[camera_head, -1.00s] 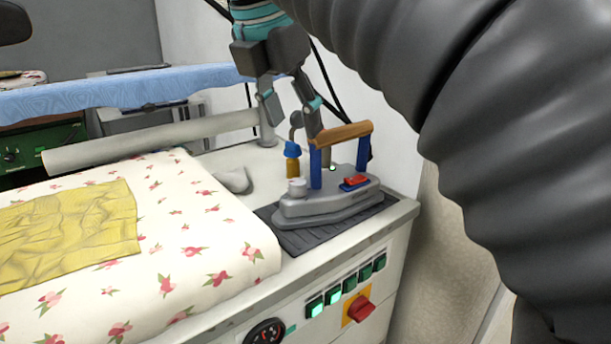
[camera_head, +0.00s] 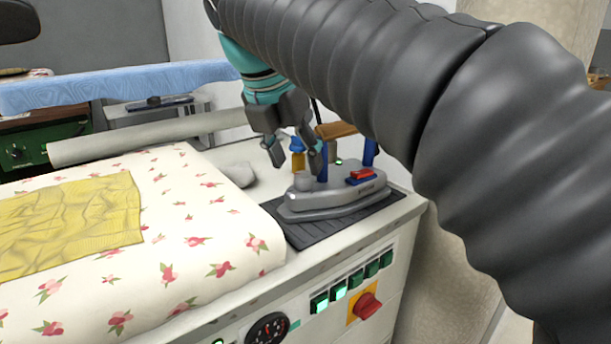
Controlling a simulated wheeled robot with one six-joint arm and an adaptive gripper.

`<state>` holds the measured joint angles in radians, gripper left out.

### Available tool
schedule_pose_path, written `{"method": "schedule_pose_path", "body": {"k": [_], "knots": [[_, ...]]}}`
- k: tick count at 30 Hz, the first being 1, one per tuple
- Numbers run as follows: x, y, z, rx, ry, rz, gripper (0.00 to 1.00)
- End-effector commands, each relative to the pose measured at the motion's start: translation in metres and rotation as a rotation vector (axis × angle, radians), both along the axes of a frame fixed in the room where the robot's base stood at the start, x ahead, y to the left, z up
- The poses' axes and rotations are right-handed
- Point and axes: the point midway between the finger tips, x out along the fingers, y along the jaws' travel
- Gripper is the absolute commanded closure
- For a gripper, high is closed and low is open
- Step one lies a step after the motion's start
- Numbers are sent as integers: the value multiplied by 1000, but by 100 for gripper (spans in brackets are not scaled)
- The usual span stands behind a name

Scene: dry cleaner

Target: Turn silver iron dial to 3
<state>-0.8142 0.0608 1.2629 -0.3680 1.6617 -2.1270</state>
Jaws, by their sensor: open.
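The silver iron (camera_head: 338,201) stands flat on a dark ribbed mat (camera_head: 312,235) at the right end of the ironing table. It has a wooden handle on blue posts and a red switch (camera_head: 361,174) on top. A small light grey dial (camera_head: 303,182) sits on its left end; its markings are too small to read. My gripper (camera_head: 296,163) is open and points down, with its two fingers just above the dial on either side. I see no clear contact with it.
A yellow cloth (camera_head: 75,220) lies on the floral padded board (camera_head: 200,240) to the left. A blue and yellow bottle-like part (camera_head: 297,148) is behind the gripper. Green buttons (camera_head: 355,279) and a red knob (camera_head: 367,305) are on the table's front panel.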

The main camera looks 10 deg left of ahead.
Motion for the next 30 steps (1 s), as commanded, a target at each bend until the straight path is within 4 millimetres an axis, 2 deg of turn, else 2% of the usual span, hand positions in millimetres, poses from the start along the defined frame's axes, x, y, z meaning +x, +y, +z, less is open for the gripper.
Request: {"method": "schedule_pose_path", "body": {"k": [1, 6, 18, 20, 25, 30], "knots": [[2, -2, -9, 0, 1, -1, 44], [8, -4, -24, 1, 1, -1, 44], [11, -5, -29, 1, 0, -1, 44], [11, -5, -29, 1, 0, -1, 57], [11, -5, -29, 1, 0, -1, 99], [11, -5, -29, 1, 0, -2, 100]]}}
